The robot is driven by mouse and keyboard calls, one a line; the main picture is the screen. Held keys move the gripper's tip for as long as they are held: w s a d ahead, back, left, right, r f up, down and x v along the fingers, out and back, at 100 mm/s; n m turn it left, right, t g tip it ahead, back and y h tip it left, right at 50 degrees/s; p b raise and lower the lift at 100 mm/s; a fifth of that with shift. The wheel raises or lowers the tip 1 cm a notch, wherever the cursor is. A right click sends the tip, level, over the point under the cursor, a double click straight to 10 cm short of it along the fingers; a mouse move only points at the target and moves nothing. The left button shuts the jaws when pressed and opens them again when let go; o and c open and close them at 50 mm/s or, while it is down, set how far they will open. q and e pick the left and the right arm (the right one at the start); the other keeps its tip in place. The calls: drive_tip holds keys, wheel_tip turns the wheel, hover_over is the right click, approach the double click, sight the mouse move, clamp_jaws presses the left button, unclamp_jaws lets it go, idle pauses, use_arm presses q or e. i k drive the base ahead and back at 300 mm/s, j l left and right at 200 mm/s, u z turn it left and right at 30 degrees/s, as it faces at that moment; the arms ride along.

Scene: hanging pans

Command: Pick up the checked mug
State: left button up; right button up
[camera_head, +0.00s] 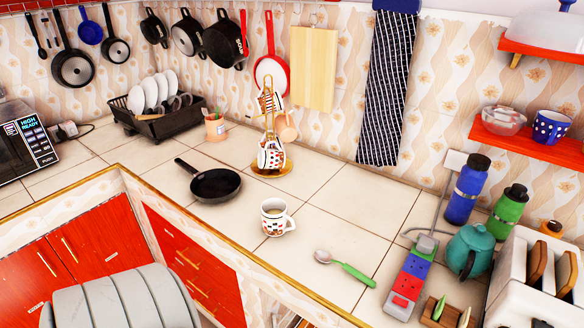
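A white mug (275,218) with a red and dark checked-looking pattern stands upright on the tiled counter, near its front edge. Its handle points right and something brown shows inside it. Behind it, a gold mug stand (269,82) holds other mugs: a patterned one (271,155) low down, a similar one (268,102) higher up, and a plain tan one (288,128) at the right. Their patterns are too small to tell surely. Neither of my grippers is in view.
A black frying pan (216,185) lies left of the mug. A green-handled spoon (344,267) and a power strip (408,285) lie to its right. A teapot (470,251), bottles and a toaster (537,280) crowd the right end. Bare tiles surround the mug.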

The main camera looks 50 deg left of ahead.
sight(275, 217)
drive_tip(key=u, duration=1.65)
